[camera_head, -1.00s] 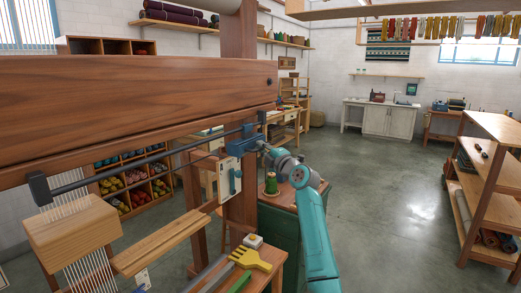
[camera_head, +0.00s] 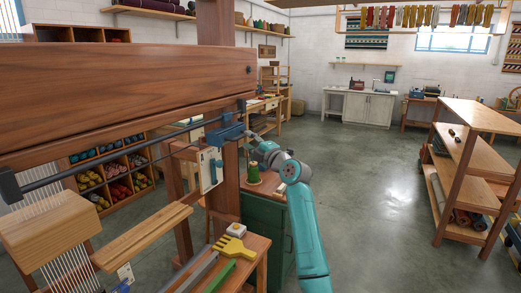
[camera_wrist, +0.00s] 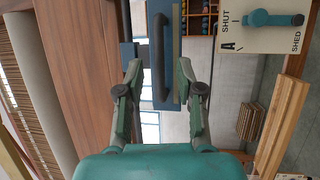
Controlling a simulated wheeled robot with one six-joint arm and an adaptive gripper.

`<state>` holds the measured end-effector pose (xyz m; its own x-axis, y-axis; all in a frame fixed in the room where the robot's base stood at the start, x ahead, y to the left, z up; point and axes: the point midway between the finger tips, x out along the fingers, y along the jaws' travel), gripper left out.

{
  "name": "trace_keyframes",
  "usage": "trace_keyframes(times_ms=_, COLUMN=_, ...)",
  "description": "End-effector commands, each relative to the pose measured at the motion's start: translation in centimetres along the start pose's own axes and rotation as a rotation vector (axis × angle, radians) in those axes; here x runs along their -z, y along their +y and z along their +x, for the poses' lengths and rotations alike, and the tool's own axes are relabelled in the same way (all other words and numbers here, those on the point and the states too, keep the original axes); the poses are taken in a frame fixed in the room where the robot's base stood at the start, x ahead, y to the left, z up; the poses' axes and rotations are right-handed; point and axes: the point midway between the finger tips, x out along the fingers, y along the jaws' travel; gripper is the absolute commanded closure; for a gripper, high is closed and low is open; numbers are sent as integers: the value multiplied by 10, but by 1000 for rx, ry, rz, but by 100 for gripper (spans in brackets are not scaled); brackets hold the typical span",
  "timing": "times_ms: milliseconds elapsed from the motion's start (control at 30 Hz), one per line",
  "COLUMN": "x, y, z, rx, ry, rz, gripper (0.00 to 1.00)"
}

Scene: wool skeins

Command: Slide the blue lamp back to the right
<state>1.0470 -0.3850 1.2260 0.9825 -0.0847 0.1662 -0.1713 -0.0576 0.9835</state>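The blue lamp (camera_head: 224,134) hangs on the dark rail (camera_head: 130,146) along the loom's wooden beam, close to the rail's right end. In the wrist view the blue lamp body (camera_wrist: 128,58) carries a dark upright handle (camera_wrist: 160,58). My gripper (camera_wrist: 159,67) is open, with one finger on each side of the handle. A gap shows between each fingertip and the handle. In the head view my gripper (camera_head: 250,143) is at the lamp's right side, small and partly hard to make out.
A panel marked SHUT and SHED with a teal lever (camera_wrist: 272,19) is close beside the lamp; it also shows in the head view (camera_head: 211,170). Open floor lies right.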

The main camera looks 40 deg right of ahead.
Motion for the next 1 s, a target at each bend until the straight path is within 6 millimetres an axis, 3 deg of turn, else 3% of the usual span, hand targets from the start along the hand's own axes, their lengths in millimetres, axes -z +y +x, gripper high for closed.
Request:
trace_keyframes(times_ms=200, x=-1, y=0, z=-45, rx=-1, ry=-2, rz=0, gripper=63)
trace_keyframes(times_ms=400, x=-1, y=0, z=-70, rx=-1, ry=-2, rz=1, gripper=63)
trace_keyframes(times_ms=1000, x=-1, y=0, z=-78, rx=-1, ry=-1, rz=0, gripper=63)
